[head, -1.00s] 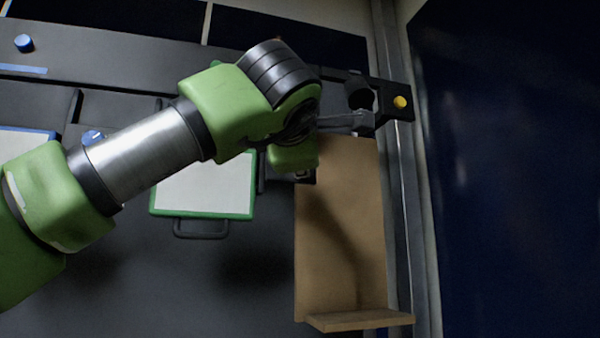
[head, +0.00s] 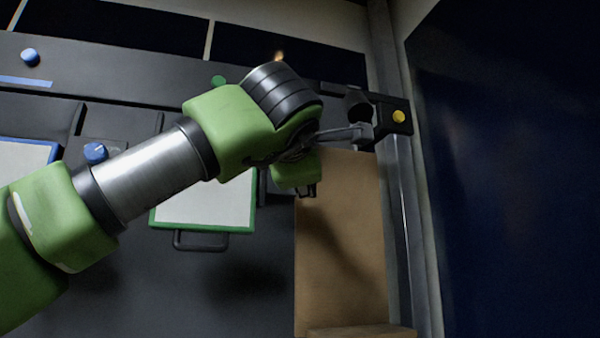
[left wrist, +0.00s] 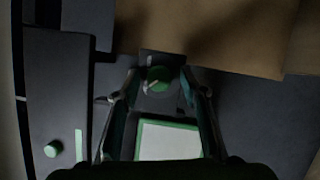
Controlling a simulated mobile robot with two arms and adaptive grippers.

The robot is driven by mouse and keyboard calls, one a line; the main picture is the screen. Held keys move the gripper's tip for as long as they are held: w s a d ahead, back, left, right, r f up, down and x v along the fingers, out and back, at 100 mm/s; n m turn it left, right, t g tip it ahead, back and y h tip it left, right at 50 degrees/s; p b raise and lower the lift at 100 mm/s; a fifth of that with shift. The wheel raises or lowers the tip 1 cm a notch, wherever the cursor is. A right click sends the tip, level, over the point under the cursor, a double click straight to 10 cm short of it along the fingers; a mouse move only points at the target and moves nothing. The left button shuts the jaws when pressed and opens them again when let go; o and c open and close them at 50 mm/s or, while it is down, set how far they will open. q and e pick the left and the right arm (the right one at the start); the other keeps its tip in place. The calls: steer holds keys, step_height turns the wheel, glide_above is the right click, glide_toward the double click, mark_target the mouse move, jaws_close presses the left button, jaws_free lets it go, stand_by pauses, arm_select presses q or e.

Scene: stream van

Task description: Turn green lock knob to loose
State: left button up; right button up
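The green lock knob (left wrist: 158,78) shows in the left wrist view on a dark plate. A pale pointer mark on it slants toward the lower left of that view. My left gripper (left wrist: 160,84) is open, with one finger on each side of the knob. Gaps show between fingers and knob; I cannot tell contact in depth. In the head view my left wrist covers the lock knob. The white panel with green rim (head: 205,200) lies beside it, also visible in the left wrist view (left wrist: 168,142). My right gripper is not in view.
A blue lock knob (head: 95,152) is to the left. A brown board (head: 340,240) stands close right of my wrist.

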arm_select(q)
steer(key=s+f, duration=0.1)
steer(key=s, duration=1.1)
steer(key=shift+a, duration=0.45)
steer(key=shift+f, duration=0.1)
